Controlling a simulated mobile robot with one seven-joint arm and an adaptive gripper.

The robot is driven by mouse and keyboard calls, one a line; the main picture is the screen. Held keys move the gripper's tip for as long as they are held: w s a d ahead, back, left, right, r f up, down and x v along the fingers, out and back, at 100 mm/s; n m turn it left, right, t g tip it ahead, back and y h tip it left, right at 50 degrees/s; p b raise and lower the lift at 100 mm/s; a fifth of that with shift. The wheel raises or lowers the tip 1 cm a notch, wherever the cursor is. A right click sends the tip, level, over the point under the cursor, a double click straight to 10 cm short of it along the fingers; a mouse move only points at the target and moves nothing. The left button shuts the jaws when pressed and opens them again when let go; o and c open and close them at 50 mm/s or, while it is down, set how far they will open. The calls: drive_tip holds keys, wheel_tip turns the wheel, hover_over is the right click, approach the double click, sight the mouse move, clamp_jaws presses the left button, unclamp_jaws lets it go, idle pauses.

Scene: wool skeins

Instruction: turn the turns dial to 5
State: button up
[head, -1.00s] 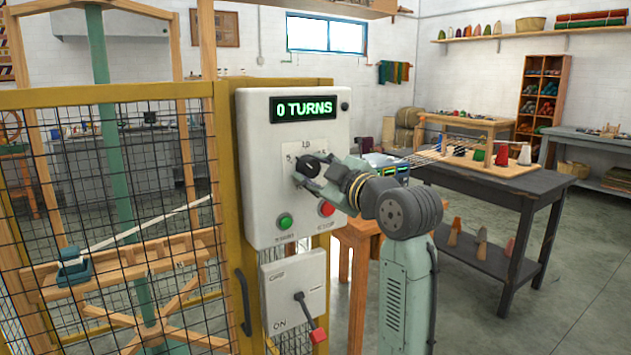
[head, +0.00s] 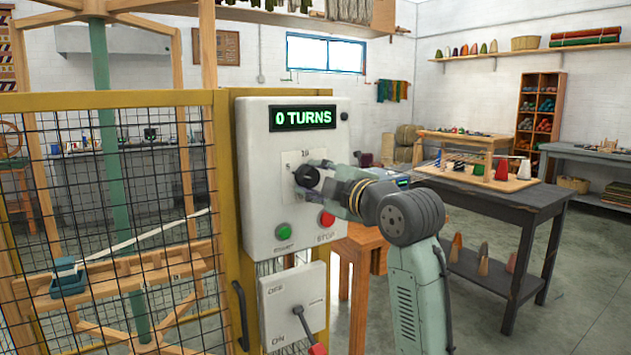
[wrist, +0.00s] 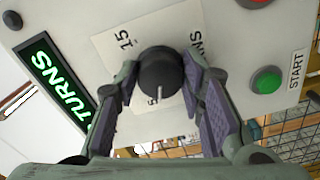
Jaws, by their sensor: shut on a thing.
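The turns dial (head: 307,176) is a black knob on the white control box (head: 256,180). In the wrist view the dial (wrist: 160,72) sits between the two fingers of my gripper (wrist: 161,85), which is shut on it. The dial's white line points down in the wrist view, close beside a partly hidden 5. A 15 shows at its upper left there. In the head view my gripper (head: 318,178) reaches the dial from the right, and a 10 shows above the knob. The display (head: 303,117) reads 0 TURNS.
A green START button (head: 283,230) and a red STOP button (head: 327,219) sit below the dial. A red-handled lever (head: 317,348) hangs under them by the ON mark. A yellow-framed mesh guard (head: 110,98) stands left. A dark table (head: 535,195) stands right.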

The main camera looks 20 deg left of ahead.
drive_tip(key=o, duration=1.1)
drive_tip(key=shift+o, duration=0.2)
drive_tip(key=shift+s, duration=0.1)
drive_tip(key=v, duration=1.2)
